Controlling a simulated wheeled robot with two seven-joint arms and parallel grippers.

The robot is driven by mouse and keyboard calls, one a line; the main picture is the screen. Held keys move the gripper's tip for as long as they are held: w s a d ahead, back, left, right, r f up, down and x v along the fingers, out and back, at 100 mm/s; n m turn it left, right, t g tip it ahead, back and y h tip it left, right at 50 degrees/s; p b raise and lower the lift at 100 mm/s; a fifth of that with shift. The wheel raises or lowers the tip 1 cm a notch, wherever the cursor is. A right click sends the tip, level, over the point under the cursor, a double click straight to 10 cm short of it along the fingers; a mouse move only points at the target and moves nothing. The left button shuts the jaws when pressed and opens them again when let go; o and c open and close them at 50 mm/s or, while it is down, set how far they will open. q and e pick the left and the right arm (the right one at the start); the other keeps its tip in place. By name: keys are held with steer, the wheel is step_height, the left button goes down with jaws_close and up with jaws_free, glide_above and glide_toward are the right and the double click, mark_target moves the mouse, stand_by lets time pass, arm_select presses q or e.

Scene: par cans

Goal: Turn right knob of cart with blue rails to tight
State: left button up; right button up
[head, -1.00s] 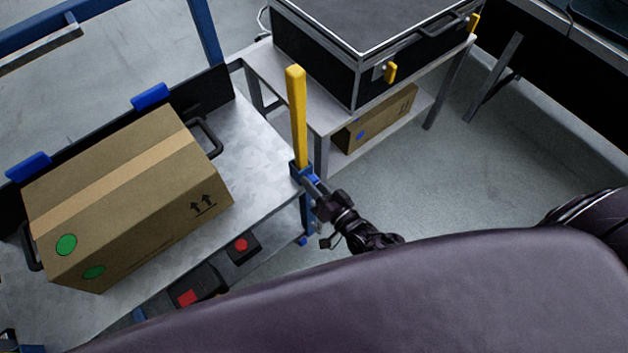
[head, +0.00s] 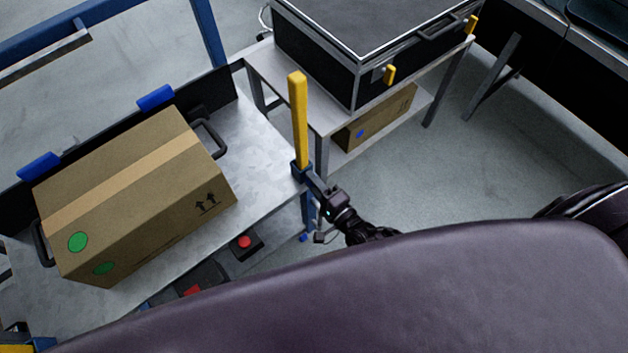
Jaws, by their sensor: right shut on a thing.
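The cart with blue rails (head: 208,40) stands at the left, with a grey metal deck (head: 262,140). At the deck's right corner a yellow upright post (head: 298,118) rises from a dark blue bracket (head: 300,172). My right gripper (head: 315,187) is at this bracket, below the post, and is shut on a small part there, which I take to be the right knob. The fingers hide most of that part, so its angle cannot be read. My left gripper is not in view.
A cardboard box (head: 135,190) with green dots sits on the deck. A black case (head: 370,45) stands on a grey bench (head: 268,68), with another box (head: 375,118) on its lower shelf. Red-buttoned units (head: 245,243) are below the deck. Open floor lies right.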

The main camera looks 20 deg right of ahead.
steer(key=shift+m, duration=0.7)
steer(key=o, duration=1)
steer(key=v, duration=0.8)
